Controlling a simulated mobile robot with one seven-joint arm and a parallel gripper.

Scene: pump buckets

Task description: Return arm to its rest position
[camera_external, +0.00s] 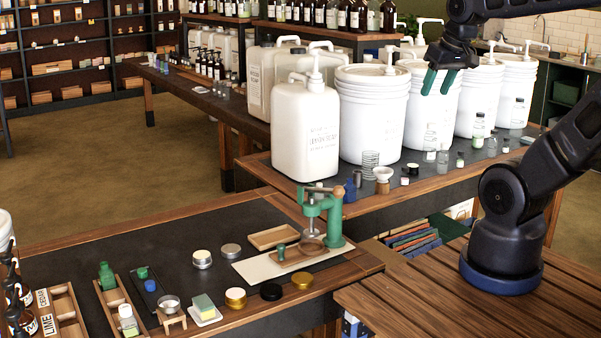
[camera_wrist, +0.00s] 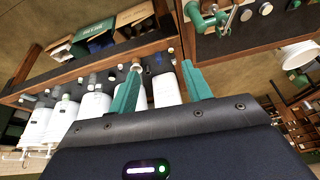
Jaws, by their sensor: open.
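My gripper (camera_external: 439,80) has two green fingers that are apart with nothing between them. In the external view it hangs at the upper right, in front of the white pump buckets. The fingers also show in the wrist view (camera_wrist: 160,88), spread and empty. A large white bucket (camera_external: 371,115) stands left of the gripper, and another white bucket (camera_external: 425,105) is partly hidden behind the fingers. My arm reaches up from its base on the slatted wooden table at the right and runs partly out of the top of the picture.
A white jug (camera_external: 305,130) stands left of the buckets. Several small bottles and jars line the bench front, including a blue bottle (camera_external: 350,190). A green press (camera_external: 322,215) stands on the near counter. The slatted table (camera_external: 430,310) is clear around my base.

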